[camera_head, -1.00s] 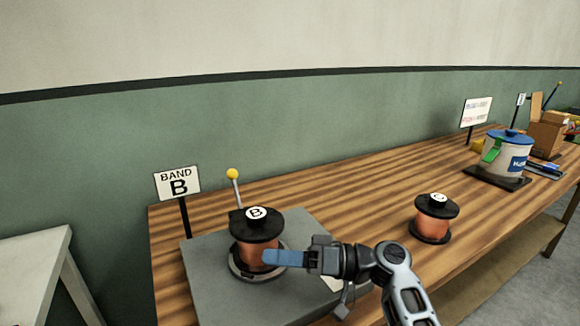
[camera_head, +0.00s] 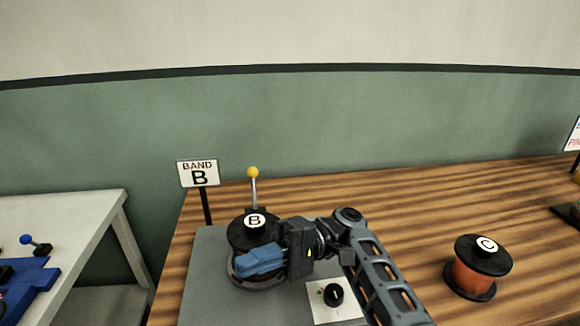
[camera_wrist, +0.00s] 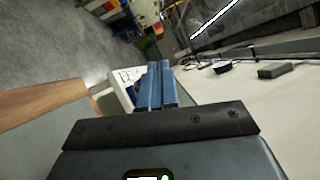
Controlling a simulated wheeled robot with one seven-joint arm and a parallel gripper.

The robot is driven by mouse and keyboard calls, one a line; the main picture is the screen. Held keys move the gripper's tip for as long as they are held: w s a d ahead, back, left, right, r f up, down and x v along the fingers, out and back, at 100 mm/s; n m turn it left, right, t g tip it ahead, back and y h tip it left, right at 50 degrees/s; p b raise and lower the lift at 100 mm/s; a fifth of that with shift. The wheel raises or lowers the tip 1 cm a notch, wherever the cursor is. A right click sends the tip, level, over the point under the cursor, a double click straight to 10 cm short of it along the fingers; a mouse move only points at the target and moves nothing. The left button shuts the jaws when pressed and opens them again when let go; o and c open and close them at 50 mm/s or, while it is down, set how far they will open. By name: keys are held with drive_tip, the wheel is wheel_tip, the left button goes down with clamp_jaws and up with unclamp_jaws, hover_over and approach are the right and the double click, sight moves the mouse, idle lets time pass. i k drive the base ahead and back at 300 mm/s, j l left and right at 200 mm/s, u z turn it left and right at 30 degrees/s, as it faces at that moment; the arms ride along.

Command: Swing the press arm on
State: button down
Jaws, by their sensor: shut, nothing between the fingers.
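A thin metal lever with a yellow ball on top (camera_head: 253,173) stands nearly upright behind spool B in the head view. I take it for the press arm, but cannot be sure. Spool B (camera_head: 252,219), with a black top and a "B" label, sits on a grey base plate (camera_head: 205,290). My gripper (camera_head: 245,264) has its blue fingers together, with nothing between them, in front of spool B and hiding most of its body. I cannot tell whether they touch. The shut fingers also show in the wrist view (camera_wrist: 155,85).
A "BAND B" sign (camera_head: 198,174) stands at the left of the base plate. A black knob (camera_head: 333,295) sits on a white panel. Spool C (camera_head: 481,268) stands on the wooden bench (camera_head: 400,210) at right. A white table (camera_head: 60,215) with blue equipment is at left.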

sight(252, 172)
drive_tip(key=i, duration=1.6)
drive_tip(key=l+z, duration=0.05)
drive_tip(key=l, duration=0.05)
